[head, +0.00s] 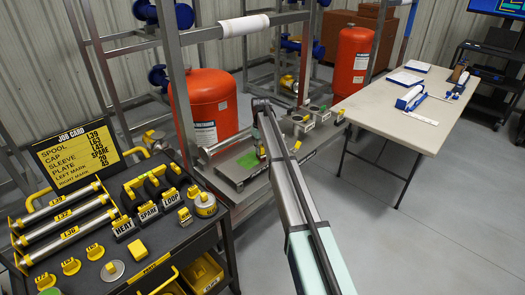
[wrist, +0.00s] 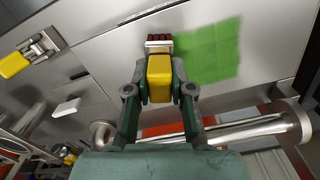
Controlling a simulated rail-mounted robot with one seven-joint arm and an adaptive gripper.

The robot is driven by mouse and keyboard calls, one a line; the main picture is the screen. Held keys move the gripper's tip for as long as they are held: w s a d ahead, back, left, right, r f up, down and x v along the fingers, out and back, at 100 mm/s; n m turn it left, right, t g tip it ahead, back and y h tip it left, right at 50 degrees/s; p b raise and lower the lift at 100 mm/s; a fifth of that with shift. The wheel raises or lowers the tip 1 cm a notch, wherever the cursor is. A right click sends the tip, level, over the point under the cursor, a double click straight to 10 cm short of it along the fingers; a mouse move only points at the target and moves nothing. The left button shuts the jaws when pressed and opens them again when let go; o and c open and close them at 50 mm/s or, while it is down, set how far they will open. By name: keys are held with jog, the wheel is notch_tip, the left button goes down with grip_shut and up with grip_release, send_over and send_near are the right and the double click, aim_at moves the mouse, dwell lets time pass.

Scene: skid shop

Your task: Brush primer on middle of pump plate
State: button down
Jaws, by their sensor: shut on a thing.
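My gripper (wrist: 159,92) is shut on the yellow handle of a brush (wrist: 159,74), one finger on each side. The brush has a metal band and dark red-brown bristles pointing to the top of the wrist view. The bristle end lies at the left edge of a green patch (wrist: 210,52) on the grey metal plate (wrist: 105,45); whether it touches is unclear. In the head view the green patch (head: 248,160) shows on the plate (head: 228,166) of the skid, with my gripper (head: 262,152) beside it, partly hidden by my arm.
A steel pipe (wrist: 250,132) runs beside the plate. A yellow-handled fitting (wrist: 15,63) sits left. In the head view, a dark cart (head: 165,235) holds a job card (head: 78,147), spools and labelled parts. Red tanks (head: 207,103) stand behind; a table (head: 400,125) is right.

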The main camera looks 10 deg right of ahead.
jog(key=w+a, duration=0.1)
jog(key=w, duration=0.1)
jog(key=w+a, duration=0.1)
jog(key=w, duration=0.1)
jog(key=shift+a, duration=0.4)
notch_tip(320, 180, up, 2)
jog(key=shift+r+p, duration=0.15)
jog(key=shift+p, duration=0.3)
jog(key=shift+r, duration=0.35)
notch_tip(320, 180, up, 5)
jog(key=shift+r+p, duration=0.1)
jog(key=shift+p, duration=0.95)
